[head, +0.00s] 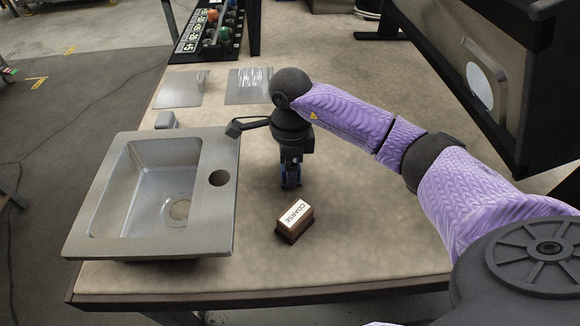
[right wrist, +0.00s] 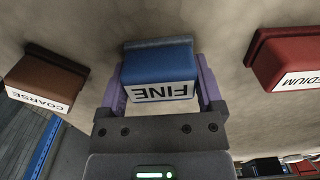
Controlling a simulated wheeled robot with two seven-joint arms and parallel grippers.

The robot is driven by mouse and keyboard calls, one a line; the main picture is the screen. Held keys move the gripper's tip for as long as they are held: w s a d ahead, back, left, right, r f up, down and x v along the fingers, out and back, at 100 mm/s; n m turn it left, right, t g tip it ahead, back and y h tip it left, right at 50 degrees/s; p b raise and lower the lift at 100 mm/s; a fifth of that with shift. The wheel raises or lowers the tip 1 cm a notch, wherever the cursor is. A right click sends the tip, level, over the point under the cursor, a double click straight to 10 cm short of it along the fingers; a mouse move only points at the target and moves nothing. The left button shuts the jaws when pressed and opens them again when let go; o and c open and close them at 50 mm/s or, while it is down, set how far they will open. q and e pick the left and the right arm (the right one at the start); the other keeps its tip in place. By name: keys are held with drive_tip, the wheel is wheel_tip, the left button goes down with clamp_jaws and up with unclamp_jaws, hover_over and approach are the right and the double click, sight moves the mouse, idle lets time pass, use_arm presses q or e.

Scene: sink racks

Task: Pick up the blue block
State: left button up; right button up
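The blue block (right wrist: 158,75), labelled FINE, sits between the two purple fingers of my right gripper (right wrist: 160,84) in the right wrist view. The fingers lie along its left and right sides with hardly any gap; I cannot tell whether they press on it. In the head view my right gripper (head: 291,186) points straight down at the table beside the sink, and a bit of blue (head: 290,172) shows at its fingers. The block is mostly hidden there. I cannot tell whether it rests on the table. My left gripper is not in view.
A brown block labelled COARSE (head: 295,221) lies just in front of my gripper; it also shows in the right wrist view (right wrist: 45,78). A red block (right wrist: 290,58) lies on the other side. A metal sink (head: 112,205) stands left. Table right of the brown block is clear.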

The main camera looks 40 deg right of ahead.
drive_tip(key=c, duration=0.7)
use_arm(q)
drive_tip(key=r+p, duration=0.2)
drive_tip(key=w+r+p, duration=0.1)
drive_tip(key=p, duration=0.1)
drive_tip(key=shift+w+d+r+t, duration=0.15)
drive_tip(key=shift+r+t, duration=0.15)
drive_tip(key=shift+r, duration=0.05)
use_arm(e)
wheel_tip(320, 180, up, 10)
